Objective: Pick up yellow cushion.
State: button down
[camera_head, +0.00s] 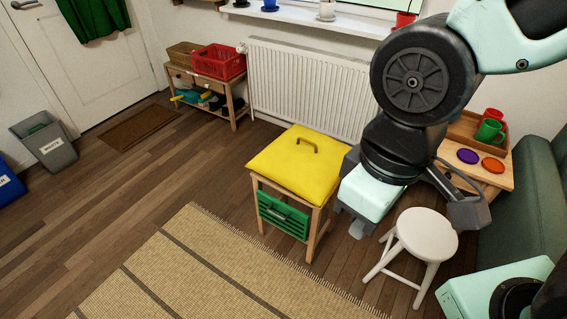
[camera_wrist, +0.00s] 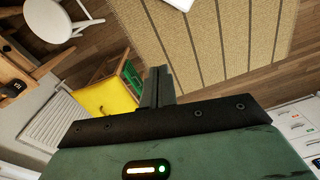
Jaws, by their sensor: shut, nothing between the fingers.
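The yellow cushion (camera_head: 299,163) lies on top of a small wooden stand (camera_head: 318,222) with a green drawer (camera_head: 283,217). It has a brown handle (camera_head: 301,143) on its upper face. In the wrist view part of the cushion (camera_wrist: 105,97) shows left of my fingers, partly hidden by my gripper's body. My gripper (camera_wrist: 158,78) has its fingers together and empty. In the head view my gripper (camera_head: 357,229) hangs to the right of the cushion, apart from it; its fingertips are hard to make out there.
A white stool (camera_head: 427,233) stands right of the stand. A radiator (camera_head: 308,88) is behind it. A wooden table (camera_head: 495,176) holds a tray, mugs and coasters. A striped rug (camera_head: 205,275) covers the floor in front. A low bench with a red basket (camera_head: 218,62) stands at the back left.

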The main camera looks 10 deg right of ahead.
aim_at(304, 161)
jog(key=i+j+u, duration=0.3)
jog(key=i+j, duration=0.75)
jog(key=i, duration=0.1)
